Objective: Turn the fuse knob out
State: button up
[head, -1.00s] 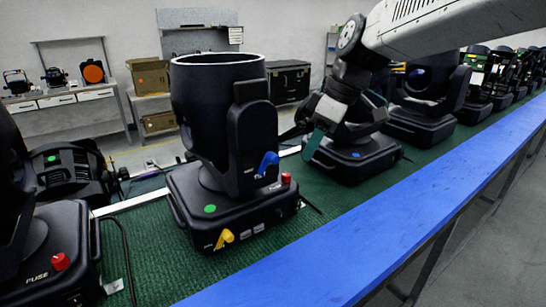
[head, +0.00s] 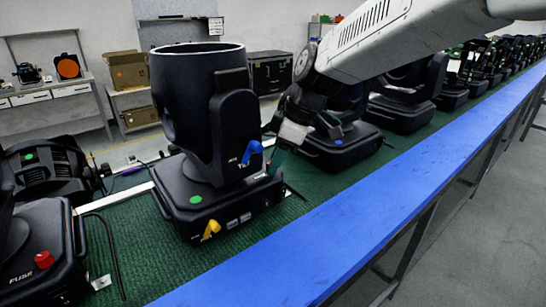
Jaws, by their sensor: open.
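A black par can (head: 205,100) stands upright on its base (head: 230,214) in the middle of the head view. The base carries a yellow lever (head: 210,229), and a blue lever (head: 251,151) sits on the yoke. The jaws are open. Another red knob (head: 44,259), beside the word FUSE, is on the can base at the left edge.
More black cans (head: 400,105) stand in a row to the right on the green mat (head: 330,192). A blue table edge (head: 330,235) runs along the front. A black cable (head: 108,250) lies between the left and middle cans. Shelves and cases stand behind.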

jog(key=shift+a, duration=0.1)
grip_shut()
jog(key=shift+a, duration=0.25)
jog(key=shift+s+d+m, duration=0.15)
jog(key=shift+d+m, duration=0.05)
jog(key=shift+m, duration=0.1)
jog(key=shift+s+d+f+m+t, duration=0.1)
jog(key=shift+m+t, duration=0.3)
jog(key=shift+m, duration=0.5)
jog(key=shift+s+m+t+h, duration=0.2)
jog(key=shift+m+t+h, duration=0.35)
jog(key=shift+m, duration=1.05)
grip_release()
jog(key=shift+a, duration=0.2)
